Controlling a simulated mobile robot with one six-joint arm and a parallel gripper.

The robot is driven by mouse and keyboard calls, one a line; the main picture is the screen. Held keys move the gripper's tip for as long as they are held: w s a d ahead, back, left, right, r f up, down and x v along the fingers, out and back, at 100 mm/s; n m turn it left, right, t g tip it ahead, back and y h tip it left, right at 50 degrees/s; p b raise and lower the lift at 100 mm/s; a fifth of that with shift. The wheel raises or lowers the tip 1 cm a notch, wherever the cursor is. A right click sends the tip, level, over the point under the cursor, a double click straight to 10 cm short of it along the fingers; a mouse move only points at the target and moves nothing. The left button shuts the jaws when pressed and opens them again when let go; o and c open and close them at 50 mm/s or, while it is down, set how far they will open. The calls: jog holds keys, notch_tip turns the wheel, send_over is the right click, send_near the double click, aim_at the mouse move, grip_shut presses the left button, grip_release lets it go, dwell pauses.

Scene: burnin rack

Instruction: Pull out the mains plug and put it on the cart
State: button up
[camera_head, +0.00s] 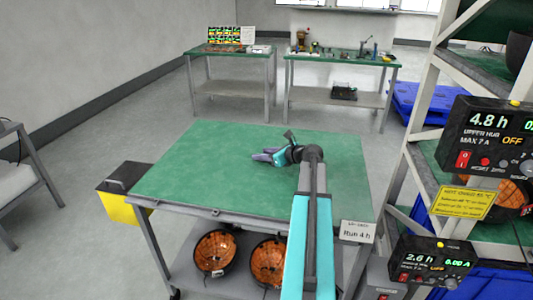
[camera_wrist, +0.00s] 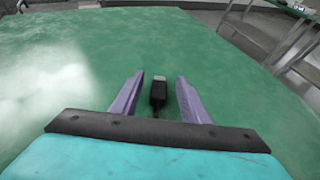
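The mains plug (camera_wrist: 158,93) is a small black block with a pale end. It appears to lie on the green top of the cart (camera_head: 190,172), and its dark cord runs back under my gripper's palm. My gripper (camera_wrist: 159,84) is open around the plug, with a gap between it and each purple finger. In the head view my gripper (camera_head: 262,155) is low over the middle of the cart top, and I cannot make out the plug there. The cart top (camera_wrist: 235,75) fills most of the wrist view.
A rack (camera_head: 410,150) with power units (camera_head: 488,138) stands at the right. A yellow bin (camera_head: 118,208) hangs at the cart's left side. Bowl-shaped orange parts (camera_head: 215,251) sit on the cart's lower shelf. Two workbenches (camera_head: 340,74) stand behind. The rest of the cart top is clear.

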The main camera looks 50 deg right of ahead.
jog(key=v, duration=1.3)
jog(key=shift+s+r, duration=0.15)
jog(key=shift+s, duration=0.2)
dwell(0.7)
jog(key=shift+r, duration=0.15)
